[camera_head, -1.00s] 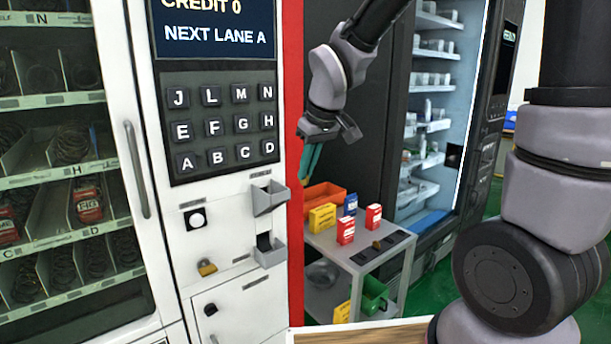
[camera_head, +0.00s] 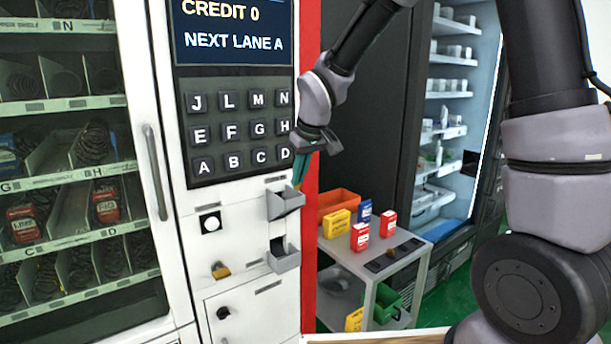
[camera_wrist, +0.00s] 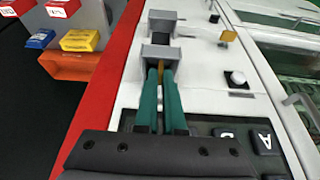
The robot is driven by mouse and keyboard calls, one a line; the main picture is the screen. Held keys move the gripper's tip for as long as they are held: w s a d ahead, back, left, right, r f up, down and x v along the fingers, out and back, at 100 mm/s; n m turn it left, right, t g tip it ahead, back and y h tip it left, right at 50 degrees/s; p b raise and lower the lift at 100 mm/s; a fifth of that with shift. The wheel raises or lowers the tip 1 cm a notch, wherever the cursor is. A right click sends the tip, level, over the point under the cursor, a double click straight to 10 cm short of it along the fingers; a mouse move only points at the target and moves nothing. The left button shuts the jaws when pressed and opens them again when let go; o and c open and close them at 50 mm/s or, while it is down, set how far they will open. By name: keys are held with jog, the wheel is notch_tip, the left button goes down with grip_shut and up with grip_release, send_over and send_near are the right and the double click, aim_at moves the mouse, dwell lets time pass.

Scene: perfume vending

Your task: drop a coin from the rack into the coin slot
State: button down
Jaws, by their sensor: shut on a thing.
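My gripper (camera_head: 299,182) has teal fingers pointing down beside the white vending machine's front. It also shows in the wrist view (camera_wrist: 161,72), where its fingers are shut on a thin gold coin (camera_wrist: 160,70). The fingertips are just above the upper grey box (camera_head: 285,204), which also shows in the wrist view (camera_wrist: 160,53). Whether the coin touches the box or enters its opening cannot be told. A second grey box (camera_head: 284,258) is below it. The dark coin rack (camera_head: 393,255) lies on the grey side table (camera_head: 345,262).
Red, yellow and blue small boxes (camera_head: 360,236) and an orange bin (camera_head: 338,203) stand on the side table. A green bin (camera_head: 385,302) is lower down. The keypad (camera_head: 235,130) and a screen reading CREDIT 0 (camera_head: 235,28) are left of my gripper.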

jog(key=shift+w+a+f, duration=0.3)
jog(key=shift+w+f, duration=0.05)
jog(key=shift+w, duration=0.15)
jog(key=shift+w+a+f, duration=0.3)
jog(key=shift+w, duration=0.15)
jog(key=shift+w+a+f, duration=0.25)
jog(key=shift+w+f, duration=0.15)
jog(key=shift+f, duration=0.1)
jog(key=shift+w+a+f, duration=0.25)
jog(key=shift+w+f, duration=0.15)
jog(key=shift+f, duration=0.05)
jog(key=c, duration=0.9)
grip_release()
jog(key=shift+c, duration=0.2)
jog(key=v, duration=1)
jog(key=shift+r, duration=0.4)
